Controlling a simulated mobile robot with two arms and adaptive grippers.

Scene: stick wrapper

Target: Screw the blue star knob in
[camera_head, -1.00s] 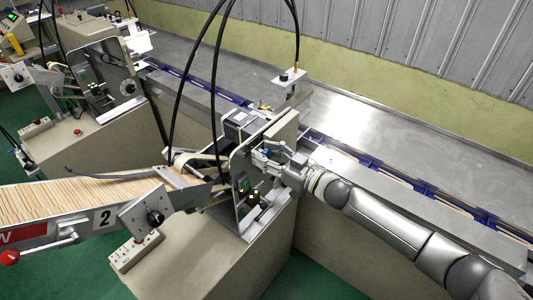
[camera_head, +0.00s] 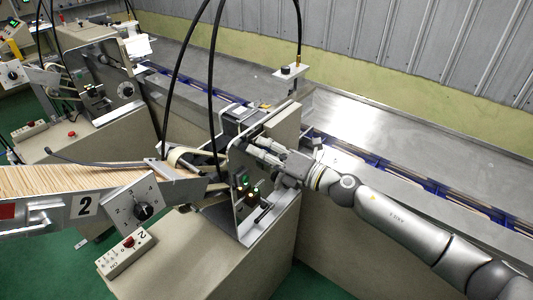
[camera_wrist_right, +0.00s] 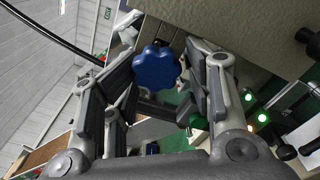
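The blue star knob (camera_wrist_right: 157,67) shows in the right wrist view, in front of the beige machine housing (camera_wrist_right: 225,35). My right gripper (camera_wrist_right: 168,82) is open, with one finger on each side of the knob. A small gap shows between the knob and the right finger; whether the left finger touches it I cannot tell. In the head view my right gripper (camera_head: 268,152) is at the upper part of the machine's metal plate (camera_head: 237,175), and it hides the knob there. My left gripper is not in view.
Green lit buttons (camera_head: 243,181) sit on the machine below my right gripper. Black cables (camera_head: 213,70) hang in front of the machine. A stick tray (camera_head: 60,178) runs in from the left. A long steel table (camera_head: 390,135) with a blue-edged conveyor lies behind my right arm.

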